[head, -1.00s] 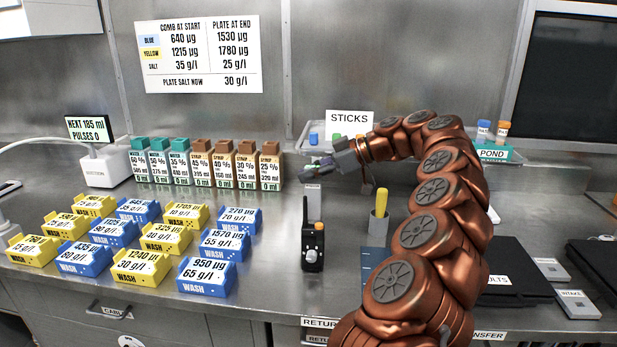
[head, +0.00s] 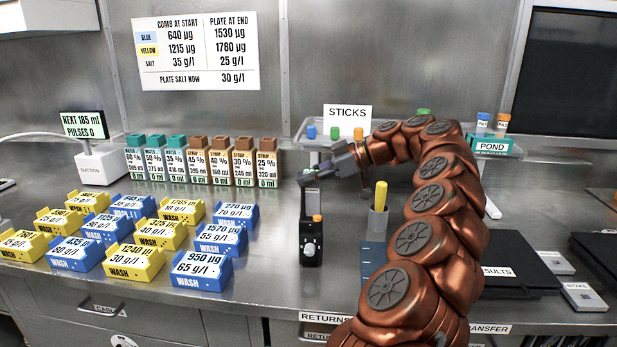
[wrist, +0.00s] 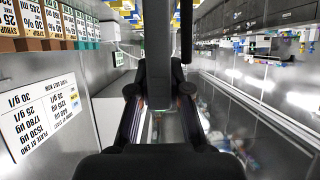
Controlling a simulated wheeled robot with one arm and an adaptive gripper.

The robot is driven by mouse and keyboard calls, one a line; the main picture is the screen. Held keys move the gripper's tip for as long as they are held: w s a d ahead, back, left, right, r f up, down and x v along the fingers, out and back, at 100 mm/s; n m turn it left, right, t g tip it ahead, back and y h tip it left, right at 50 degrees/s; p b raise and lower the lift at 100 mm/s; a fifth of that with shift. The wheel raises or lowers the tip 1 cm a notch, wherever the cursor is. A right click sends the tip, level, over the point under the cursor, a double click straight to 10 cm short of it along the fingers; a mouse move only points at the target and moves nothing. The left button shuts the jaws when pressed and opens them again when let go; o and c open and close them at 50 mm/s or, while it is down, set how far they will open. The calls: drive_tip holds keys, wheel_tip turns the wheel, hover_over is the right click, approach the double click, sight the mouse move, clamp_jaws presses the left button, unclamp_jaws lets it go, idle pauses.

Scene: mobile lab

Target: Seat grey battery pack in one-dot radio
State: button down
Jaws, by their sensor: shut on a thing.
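One black radio (head: 311,245) with an orange knob and a pale round dial stands upright on the steel counter, its antenna up at the left. Its dot mark is too small to make out. My gripper (head: 309,176) reaches in from the right and is above the radio, near the antenna tip. The radio's battery opening cannot be seen.
Blue and yellow wash blocks (head: 202,271) fill the counter's left. A row of labelled bottles (head: 205,165) stands behind. A grey holder with a yellow-handled tool (head: 380,197) is right of the radio, near my arm. A sticks shelf (head: 300,133) is at the back.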

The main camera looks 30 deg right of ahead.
sight(309, 206)
drive_tip(key=shift+f+b, duration=0.7)
drive_tip(key=shift+f, duration=0.35)
drive_tip(key=shift+s+b, duration=0.1)
drive_tip(key=shift+b, duration=1)
idle(1.2)
drive_tip(key=shift+f+b, duration=2.75)
drive_tip(key=shift+f, duration=0.1)
drive_tip(key=c, duration=1)
unclamp_jaws()
drive_tip(key=shift+c, duration=0.2)
drive_tip(key=v, duration=0.7)
drive_tip(key=shift+r, duration=0.15)
